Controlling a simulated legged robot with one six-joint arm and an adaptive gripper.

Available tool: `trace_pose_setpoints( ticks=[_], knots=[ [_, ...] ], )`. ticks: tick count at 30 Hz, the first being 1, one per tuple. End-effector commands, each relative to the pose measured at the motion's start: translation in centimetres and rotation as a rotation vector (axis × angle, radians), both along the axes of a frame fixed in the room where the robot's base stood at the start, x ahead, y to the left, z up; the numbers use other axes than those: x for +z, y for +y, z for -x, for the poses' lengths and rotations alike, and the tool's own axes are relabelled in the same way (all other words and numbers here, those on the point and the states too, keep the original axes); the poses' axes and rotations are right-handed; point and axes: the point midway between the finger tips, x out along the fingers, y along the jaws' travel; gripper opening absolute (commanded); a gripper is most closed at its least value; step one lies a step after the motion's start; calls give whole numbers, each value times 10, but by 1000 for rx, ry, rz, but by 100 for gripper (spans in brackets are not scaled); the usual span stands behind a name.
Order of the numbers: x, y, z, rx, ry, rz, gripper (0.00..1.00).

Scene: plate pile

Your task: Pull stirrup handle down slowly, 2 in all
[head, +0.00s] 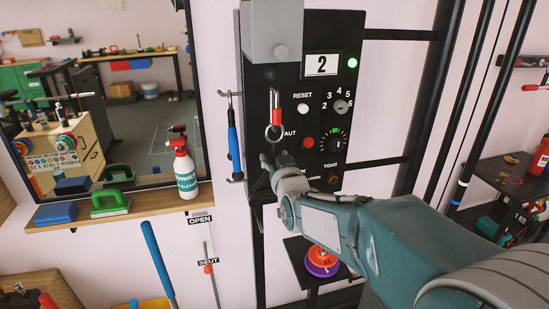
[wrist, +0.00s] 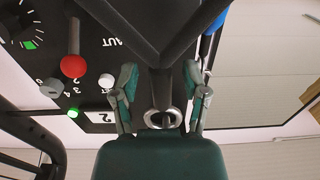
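The stirrup handle is a dark forked frame (wrist: 160,48) with a metal ring (wrist: 162,119) at its apex. In the head view the ring (head: 274,132) hangs under a red sleeve (head: 275,108) in front of the black panel (head: 317,195). My gripper (head: 268,160) is just below the ring and hides most of the frame there. In the wrist view, which is upside down, my gripper (wrist: 161,102) has its fingers apart, one on each side of the apex. I see gaps beside the apex; contact is not clear. The panel display (head: 322,65) reads 2.
A green light (head: 352,63) is lit on the panel, near a white reset button (head: 303,95) and a red knob (head: 307,142). A blue-handled tool (head: 233,140) hangs close at the left. A spray bottle (head: 184,170) stands on the shelf. Black upright bars are at the right.

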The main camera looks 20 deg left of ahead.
Motion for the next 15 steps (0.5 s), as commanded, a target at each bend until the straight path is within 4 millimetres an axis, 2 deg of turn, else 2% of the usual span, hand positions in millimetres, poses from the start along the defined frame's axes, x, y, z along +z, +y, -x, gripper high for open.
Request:
trace_pose_setpoints(
  ticks=[10, 15],
  knots=[
    [2, -1, 1, 0, -3, -2, 65],
    [4, -11, 18, 0, -6, -4, 65]
  ],
)
